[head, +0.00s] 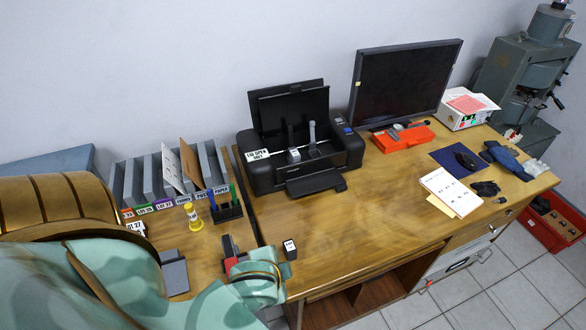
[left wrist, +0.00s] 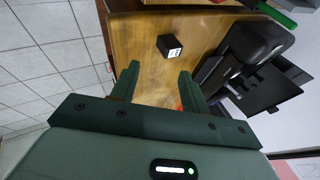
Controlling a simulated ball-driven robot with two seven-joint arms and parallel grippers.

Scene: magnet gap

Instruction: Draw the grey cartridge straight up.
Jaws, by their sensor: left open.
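The black printer (head: 300,165) stands open on the desk, its lid up. Two small grey upright pieces show in its opening: a lighter one (head: 312,133) on the right and one with a pale block (head: 294,155) at its foot on the left. I cannot tell for sure which is the grey cartridge. A small black block with a white label (head: 290,249) stands apart on the desk near the front edge; it also shows in the left wrist view (left wrist: 169,46). My left gripper (left wrist: 159,73) is open and empty, short of that block. My right gripper is not in view.
A red and black object (head: 231,250) lies close by my left arm. A file rack (head: 170,180), a yellow bottle (head: 192,216) and a pen holder (head: 227,207) stand left of the printer. A monitor (head: 405,82) and red case (head: 403,137) are right. The desk front-centre is clear.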

